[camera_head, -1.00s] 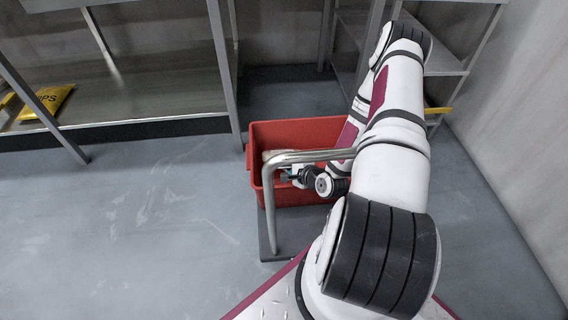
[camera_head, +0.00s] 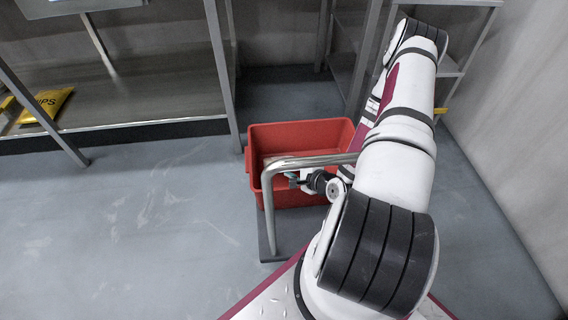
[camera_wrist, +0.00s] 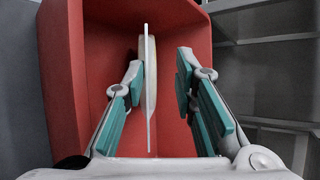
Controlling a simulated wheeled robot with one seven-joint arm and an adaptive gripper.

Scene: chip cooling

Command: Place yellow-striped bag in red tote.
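The red tote (camera_head: 301,133) stands on the floor ahead of me, and its inside fills the middle of the wrist view (camera_wrist: 100,90). My gripper (camera_wrist: 160,75) points into the tote with its teal-padded fingers apart. A thin, pale bag (camera_wrist: 149,90) is seen edge-on between them, upright, close to or touching the left finger. A clear gap separates it from the right finger. No yellow stripe shows from this angle. I cannot tell whether the bag rests on the tote's floor. In the head view, my gripper (camera_head: 298,180) is partly behind a metal rail.
A curved metal rail (camera_head: 268,205) stands in front of the tote. Yellow chip bags (camera_head: 46,105) lie on the low shelf at left. A shelf rack (camera_head: 448,66) stands behind at right, with a yellow item (camera_head: 440,111) beside my arm. The left floor is clear.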

